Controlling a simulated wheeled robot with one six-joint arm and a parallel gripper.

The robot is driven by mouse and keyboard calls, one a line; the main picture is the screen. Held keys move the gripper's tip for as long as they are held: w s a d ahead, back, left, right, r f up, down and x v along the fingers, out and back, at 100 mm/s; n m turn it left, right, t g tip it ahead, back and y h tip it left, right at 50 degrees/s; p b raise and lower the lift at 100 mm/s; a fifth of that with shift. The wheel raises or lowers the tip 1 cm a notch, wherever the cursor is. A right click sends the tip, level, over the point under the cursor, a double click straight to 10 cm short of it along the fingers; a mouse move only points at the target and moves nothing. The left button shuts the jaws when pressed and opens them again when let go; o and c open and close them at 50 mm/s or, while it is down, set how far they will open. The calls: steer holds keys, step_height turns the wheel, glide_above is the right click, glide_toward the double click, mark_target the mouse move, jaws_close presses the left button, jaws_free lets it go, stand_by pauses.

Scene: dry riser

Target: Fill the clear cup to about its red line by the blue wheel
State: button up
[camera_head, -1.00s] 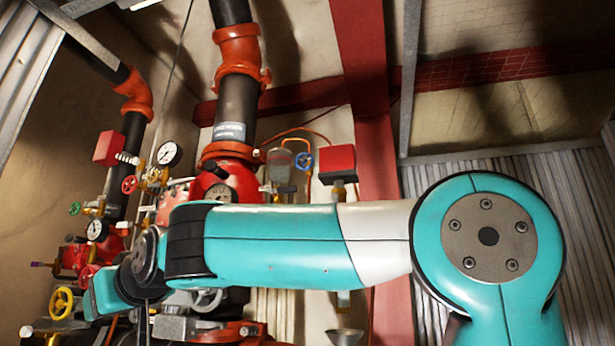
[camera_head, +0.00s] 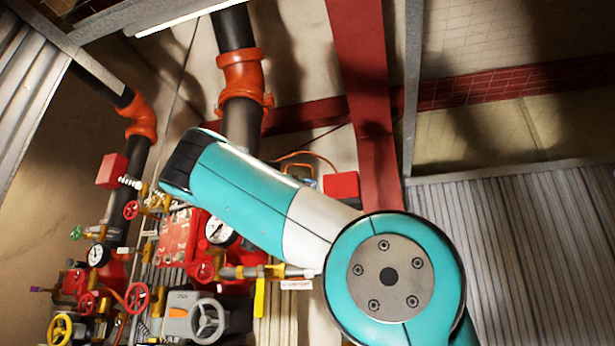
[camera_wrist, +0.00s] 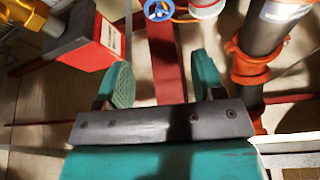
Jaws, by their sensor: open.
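The blue wheel (camera_wrist: 158,10) shows at the top edge of the wrist view, on a thin copper-coloured pipe. A pale rounded thing (camera_wrist: 205,9) with a reddish edge is beside it, cut by the frame; I cannot tell whether it is the clear cup. No red line can be made out. My gripper (camera_wrist: 163,82) is open and empty, its two teal fingers wide apart, with the wheel beyond the gap. In the head view my arm hides the gripper and most of the wheel's area.
A dark pipe with orange couplings (camera_wrist: 250,68) is near the right finger. Valves and gauges (camera_head: 98,254) crowd the head view's lower left.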

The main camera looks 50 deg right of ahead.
steer(key=p+x, duration=1)
steer(key=x, duration=0.5)
steer(key=shift+f, duration=0.1)
